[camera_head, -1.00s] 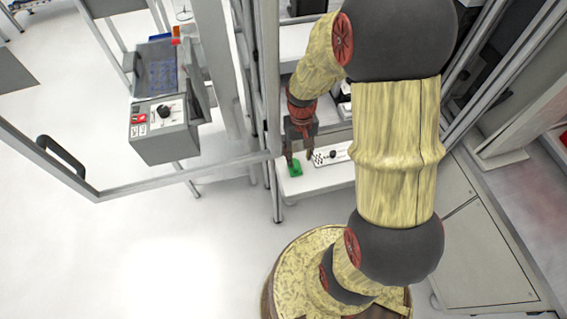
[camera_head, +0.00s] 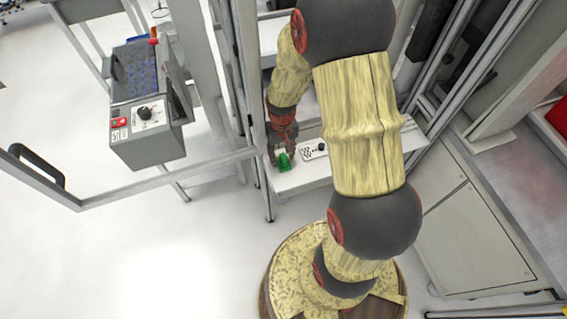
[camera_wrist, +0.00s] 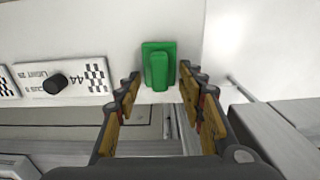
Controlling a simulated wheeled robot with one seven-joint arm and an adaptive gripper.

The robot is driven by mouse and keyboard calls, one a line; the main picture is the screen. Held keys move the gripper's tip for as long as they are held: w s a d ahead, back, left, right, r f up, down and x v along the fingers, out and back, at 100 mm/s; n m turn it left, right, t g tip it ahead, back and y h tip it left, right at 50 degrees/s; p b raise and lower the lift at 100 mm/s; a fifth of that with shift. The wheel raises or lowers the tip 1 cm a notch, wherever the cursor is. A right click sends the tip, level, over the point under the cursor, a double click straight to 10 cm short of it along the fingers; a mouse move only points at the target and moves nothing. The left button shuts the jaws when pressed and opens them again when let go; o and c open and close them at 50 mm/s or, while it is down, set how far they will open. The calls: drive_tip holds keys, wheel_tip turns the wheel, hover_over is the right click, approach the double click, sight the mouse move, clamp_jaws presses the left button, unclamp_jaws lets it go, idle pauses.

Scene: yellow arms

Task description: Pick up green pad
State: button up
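The green pad (camera_head: 284,164), a small block with a raised grip, sits near the front left edge of a white shelf (camera_head: 311,178). My gripper (camera_head: 281,152) is right at the pad in the head view. In the wrist view the green pad (camera_wrist: 158,68) stands upright in the picture, just ahead of and between the tips of my gripper (camera_wrist: 160,76). The fingers are apart, with a gap on each side of the pad. I see no contact; the pad's lower end lies near the line of the tips.
A white plate with a black knob and checker marks (camera_wrist: 58,82) lies left of the pad in the wrist view. A metal frame post (camera_head: 252,110) stands close left of my gripper in the head view. A grey control box (camera_head: 150,140) is further left.

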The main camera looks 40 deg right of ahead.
sight(282, 155)
drive_tip(key=c, duration=0.3)
drive_tip(key=c, duration=0.6)
drive_tip(key=shift+r, duration=0.1)
drive_tip(key=shift+r, duration=0.6)
wheel_tip(282, 155, up, 2)
drive_tip(key=shift+r+p, duration=0.15)
drive_tip(key=shift+p, duration=0.45)
drive_tip(key=shift+s+a+r+p, duration=0.65)
drive_tip(key=shift+s+r, duration=0.9)
drive_tip(key=shift+s, duration=0.7)
drive_tip(key=shift+s+a+r+p, duration=0.7)
drive_tip(key=shift+s+r, duration=0.85)
drive_tip(key=shift+s, duration=0.7)
drive_tip(key=shift+s+a+r+p, duration=0.65)
drive_tip(key=shift+s+r, duration=0.9)
drive_tip(key=shift+s, duration=0.7)
